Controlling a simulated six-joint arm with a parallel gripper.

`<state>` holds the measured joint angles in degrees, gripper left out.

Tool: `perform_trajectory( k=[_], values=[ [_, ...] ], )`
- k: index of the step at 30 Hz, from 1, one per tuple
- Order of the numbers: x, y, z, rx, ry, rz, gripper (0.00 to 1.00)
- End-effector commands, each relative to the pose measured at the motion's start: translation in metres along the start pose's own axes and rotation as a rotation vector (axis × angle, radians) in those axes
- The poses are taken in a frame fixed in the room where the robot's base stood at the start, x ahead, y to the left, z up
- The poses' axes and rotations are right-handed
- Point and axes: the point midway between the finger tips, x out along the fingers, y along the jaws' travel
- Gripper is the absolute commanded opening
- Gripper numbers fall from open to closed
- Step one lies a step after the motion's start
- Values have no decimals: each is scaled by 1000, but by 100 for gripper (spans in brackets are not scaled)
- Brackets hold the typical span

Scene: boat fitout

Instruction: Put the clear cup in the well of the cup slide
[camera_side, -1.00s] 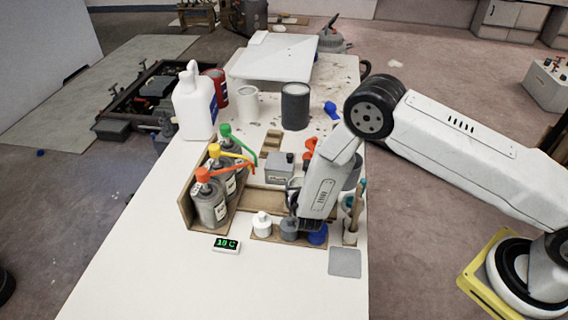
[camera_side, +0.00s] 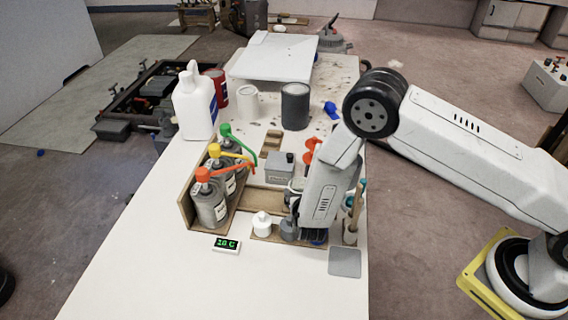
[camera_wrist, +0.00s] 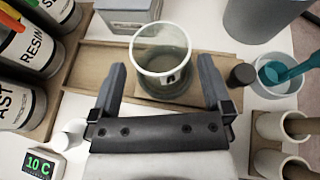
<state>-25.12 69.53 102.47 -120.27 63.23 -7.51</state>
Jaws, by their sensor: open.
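The clear cup (camera_wrist: 160,48) stands upright near the top centre of the wrist view, with a dark mark on its side. It appears to be over the wooden cup slide (camera_wrist: 90,62), which runs left to right behind my fingertips. The slide also shows in the side view (camera_side: 268,199). My gripper (camera_wrist: 162,80) is open, one finger on each side of the cup's near side, with nothing visibly clamped. In the side view my gripper hides the cup. I cannot tell whether the cup is in the well or touches the fingers.
Resin bottles with coloured pumps (camera_side: 210,205) stand in a wooden rack on the left. The front-left table is clear.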

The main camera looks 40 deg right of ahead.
Motion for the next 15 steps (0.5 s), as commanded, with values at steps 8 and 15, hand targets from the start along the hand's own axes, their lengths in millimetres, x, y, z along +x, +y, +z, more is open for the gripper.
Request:
perform_trajectory(
  k=[8, 15],
  values=[
    [-48, 1, 1, 0, -1, 3, 100],
    [-73, 0, 0, 1, -1, 1, 100]
  ],
)
